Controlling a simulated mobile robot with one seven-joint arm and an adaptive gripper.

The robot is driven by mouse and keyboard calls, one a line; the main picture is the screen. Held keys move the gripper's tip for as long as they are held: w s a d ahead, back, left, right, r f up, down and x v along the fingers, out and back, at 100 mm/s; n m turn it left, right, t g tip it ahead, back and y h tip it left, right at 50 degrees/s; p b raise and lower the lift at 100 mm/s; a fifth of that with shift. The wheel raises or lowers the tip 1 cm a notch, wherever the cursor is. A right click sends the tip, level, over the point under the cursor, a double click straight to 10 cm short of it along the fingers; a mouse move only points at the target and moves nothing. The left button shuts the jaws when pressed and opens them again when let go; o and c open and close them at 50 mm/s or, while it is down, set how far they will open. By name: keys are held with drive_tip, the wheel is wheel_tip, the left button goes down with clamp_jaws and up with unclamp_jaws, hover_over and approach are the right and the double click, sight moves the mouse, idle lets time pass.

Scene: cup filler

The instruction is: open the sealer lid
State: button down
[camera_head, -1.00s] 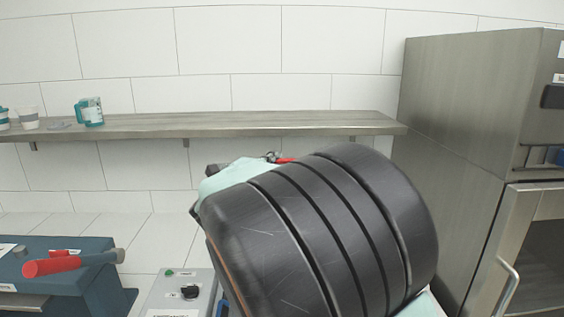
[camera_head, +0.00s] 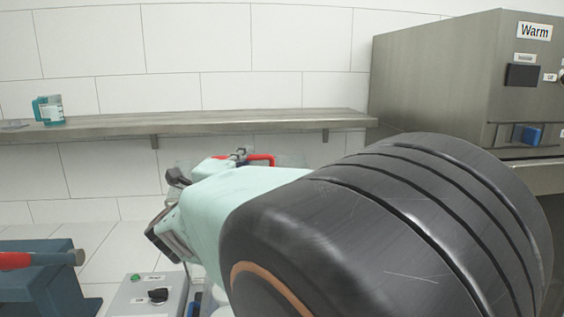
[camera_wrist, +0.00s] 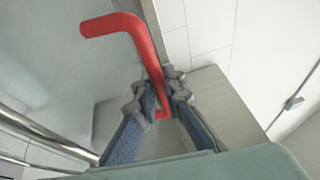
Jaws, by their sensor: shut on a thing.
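A red bent bar handle (camera_wrist: 150,50) runs down between the two fingers of my gripper (camera_wrist: 165,97) in the wrist view. The fingers are shut on its lower end. A greyish see-through panel (camera_wrist: 70,65), which looks like the sealer lid, lies left of the handle. Its angle is hard to tell. In the head view a bit of the red handle (camera_head: 262,158) shows just behind my pale green wrist. My arm hides most of the sealer and my fingertips there.
A control box (camera_head: 145,297) with a green button and black knob stands low at left centre. A dark teal machine (camera_head: 45,280) with a red-gripped lever is farther left. A wall shelf (camera_head: 200,123) holds a teal-and-white mug (camera_head: 50,108). A steel cabinet (camera_head: 435,75) labelled "Warm" stands right.

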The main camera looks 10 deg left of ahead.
drive_tip(key=c, duration=2)
unclamp_jaws()
drive_tip(key=s, duration=0.4)
drive_tip(key=s+a+f, duration=0.1)
drive_tip(key=s, duration=0.7)
drive_tip(key=shift+a+f, duration=0.15)
drive_tip(key=shift+a, duration=0.2)
